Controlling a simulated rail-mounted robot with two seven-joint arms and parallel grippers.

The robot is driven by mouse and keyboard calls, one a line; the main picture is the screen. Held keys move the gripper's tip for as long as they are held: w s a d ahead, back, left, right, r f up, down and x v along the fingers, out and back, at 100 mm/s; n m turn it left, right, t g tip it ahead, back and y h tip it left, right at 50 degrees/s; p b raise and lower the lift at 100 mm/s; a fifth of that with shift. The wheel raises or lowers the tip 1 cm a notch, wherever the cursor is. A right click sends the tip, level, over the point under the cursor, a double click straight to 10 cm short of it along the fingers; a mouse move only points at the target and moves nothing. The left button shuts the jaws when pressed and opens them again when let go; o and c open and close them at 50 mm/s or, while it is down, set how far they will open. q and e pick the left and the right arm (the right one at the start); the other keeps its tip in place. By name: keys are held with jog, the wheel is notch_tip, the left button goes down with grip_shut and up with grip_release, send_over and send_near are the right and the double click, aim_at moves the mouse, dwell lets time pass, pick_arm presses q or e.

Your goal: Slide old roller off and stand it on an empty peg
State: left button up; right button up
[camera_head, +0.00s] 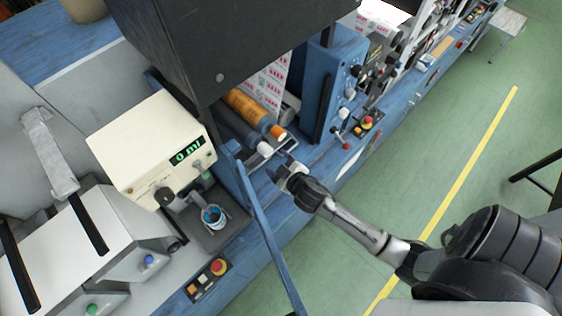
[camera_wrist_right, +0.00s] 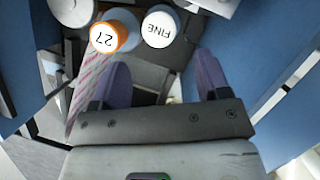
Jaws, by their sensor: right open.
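An orange roller (camera_head: 248,109) with an orange end lies in the machine under the dark cover. Beside it lies a grey-blue roller (camera_head: 236,129) with a white end. In the right wrist view, one round end with an orange rim (camera_wrist_right: 109,37) reads "27", and a white end (camera_wrist_right: 159,29) reads "FINE". My right gripper (camera_head: 284,170) is open and empty, just in front of the roller ends. Its two purple fingers (camera_wrist_right: 161,78) are apart, with the "FINE" end beyond the gap and "27" beyond the left finger. I cannot make out an empty peg. My left gripper is not in view.
A blue upright bar (camera_head: 258,225) stands left of my right gripper. A cream box (camera_head: 150,148) reading "0 ml" and a small cup (camera_head: 212,216) are farther left. A blue frame plate (camera_head: 328,85) stands behind to the right.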

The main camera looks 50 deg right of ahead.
aim_at(268, 153)
jog(key=b+x, duration=0.2)
jog(key=x, duration=0.3)
jog(key=shift+w+f+b, duration=0.2)
jog(key=shift+w+b, duration=0.1)
jog(key=shift+w, duration=0.1)
jog(key=shift+b+x, duration=0.45)
jog(key=shift+x, duration=1.2)
